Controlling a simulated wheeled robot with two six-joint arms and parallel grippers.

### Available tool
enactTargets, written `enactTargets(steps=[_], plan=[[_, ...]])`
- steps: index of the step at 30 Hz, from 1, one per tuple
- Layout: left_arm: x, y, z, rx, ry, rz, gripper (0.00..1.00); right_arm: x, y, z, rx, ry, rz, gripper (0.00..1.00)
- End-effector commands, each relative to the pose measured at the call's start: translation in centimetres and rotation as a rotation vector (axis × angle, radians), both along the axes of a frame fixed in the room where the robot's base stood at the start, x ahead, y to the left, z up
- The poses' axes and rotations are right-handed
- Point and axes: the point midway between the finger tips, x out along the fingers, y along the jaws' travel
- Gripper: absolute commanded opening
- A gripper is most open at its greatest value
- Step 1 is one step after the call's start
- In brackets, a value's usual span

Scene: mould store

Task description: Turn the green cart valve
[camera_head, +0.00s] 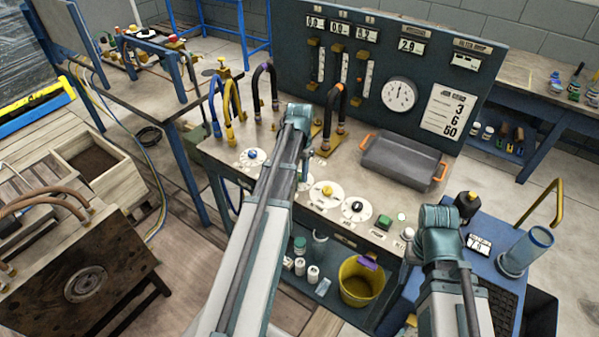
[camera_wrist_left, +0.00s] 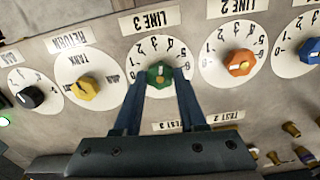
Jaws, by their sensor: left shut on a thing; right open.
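The green valve knob (camera_wrist_left: 160,76) sits on a round white dial marked LINE 3 in the left wrist view. My left gripper (camera_wrist_left: 158,88) has its two blue fingers on either side of the knob and is shut on it. In the head view my left arm (camera_head: 262,215) reaches over the cart top (camera_head: 225,150) and hides the green knob and the gripper's fingers. My right arm's wrist (camera_head: 440,240) is at the lower right of the head view, beside the cart's right end. Its gripper fingers are hidden.
An orange knob (camera_wrist_left: 239,63) and a yellow knob (camera_wrist_left: 86,88) flank the green one, with a black knob (camera_wrist_left: 30,97) further left. Curved hoses (camera_head: 333,115) stand behind the dials. A grey tray (camera_head: 400,160) lies on the cart, and a yellow bucket (camera_head: 360,284) is below.

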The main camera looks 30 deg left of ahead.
Motion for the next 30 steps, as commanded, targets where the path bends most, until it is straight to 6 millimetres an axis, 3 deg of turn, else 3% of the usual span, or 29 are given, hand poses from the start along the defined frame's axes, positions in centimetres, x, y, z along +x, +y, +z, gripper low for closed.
enactTargets(steps=[21,22,26,30], plan=[[0.00,0.00,0.00,0.000,0.000,-0.062,0.00,0.00,0.00,0.00,0.000,0.000,0.000,0.66],[0.00,0.00,0.00,0.000,0.000,-0.062,0.46,0.00,0.00,0.00,0.000,0.000,0.000,0.66],[0.00,0.00,0.00,0.000,0.000,-0.061,0.69,0.00,0.00,0.00,0.000,0.000,0.000,0.66],[0.00,0.00,0.00,0.000,0.000,-0.061,0.71,0.00,0.00,0.00,0.000,0.000,0.000,0.66]])
